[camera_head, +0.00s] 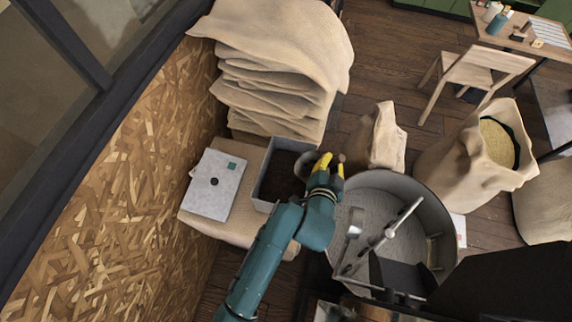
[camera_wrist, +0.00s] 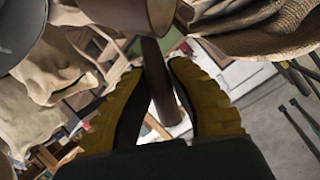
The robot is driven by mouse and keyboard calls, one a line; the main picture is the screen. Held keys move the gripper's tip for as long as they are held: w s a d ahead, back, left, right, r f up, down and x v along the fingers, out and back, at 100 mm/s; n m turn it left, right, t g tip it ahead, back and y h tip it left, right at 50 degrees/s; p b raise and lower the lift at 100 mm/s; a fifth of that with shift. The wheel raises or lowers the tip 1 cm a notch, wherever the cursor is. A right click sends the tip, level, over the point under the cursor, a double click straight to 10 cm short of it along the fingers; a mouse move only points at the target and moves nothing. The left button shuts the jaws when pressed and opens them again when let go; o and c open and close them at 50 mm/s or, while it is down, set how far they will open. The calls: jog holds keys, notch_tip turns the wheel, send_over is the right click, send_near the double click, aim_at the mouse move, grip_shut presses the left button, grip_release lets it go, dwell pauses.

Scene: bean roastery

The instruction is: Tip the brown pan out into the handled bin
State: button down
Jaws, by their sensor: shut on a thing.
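My gripper (camera_head: 331,164), with yellow fingers, is shut on the handle of the brown pan (camera_head: 303,167). In the wrist view the brown pan (camera_wrist: 130,12) shows at the top edge, its handle running between the fingers (camera_wrist: 160,68). The pan is over the right edge of a grey rectangular bin (camera_head: 262,203), and looks tilted. What is in the pan is hidden. The bin's inside is dark, and I cannot tell its contents or see a handle clearly. It stands on a pale sack-like surface, left of my gripper.
A flat grey board (camera_head: 215,186) lies left of the bin. Stacked burlap sacks (camera_head: 270,75) rise behind it. A round metal drum with a stirring arm (camera_head: 375,195) stands close on the right. An open sack of beans (camera_head: 450,160) and a wooden chair (camera_head: 475,72) are farther right.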

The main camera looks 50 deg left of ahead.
jog(key=shift+s+a+b, duration=0.25)
jog(key=shift+a+b, duration=0.1)
jog(key=shift+s+a+f+n+t+h+b, duration=0.1)
jog(key=shift+s+a+n+t+h+b, duration=0.2)
jog(key=shift+a+n+h+b, duration=0.15)
jog(key=shift+s+a+r+n, duration=0.1)
jog(key=shift+a+r+n, duration=0.15)
jog(key=shift+r, duration=0.1)
jog(key=shift+s+a+r+n+t+h+b, duration=0.3)
jog(key=shift+s+a+r+n+b, duration=0.15)
jog(key=shift+a+b, duration=0.25)
jog(key=shift+s+a+r+n+t+h+b, duration=0.25)
jog(key=shift+s+a+r+n+b, duration=0.1)
jog(key=shift+a+r+n+b, duration=0.3)
jog(key=shift+s+a+f+n+t+h+b, duration=0.45)
jog(key=shift+a+f+b, duration=0.2)
jog(key=shift+b, duration=0.9)
jog(key=shift+s+a, duration=0.1)
jog(key=shift+a, duration=0.05)
jog(key=shift+s+a+r+n+b, duration=0.2)
jog(key=shift+s+a+n+b, duration=0.35)
jog(key=shift+a+b, duration=0.35)
jog(key=shift+s+a, duration=0.15)
jog(key=shift+a, duration=0.05)
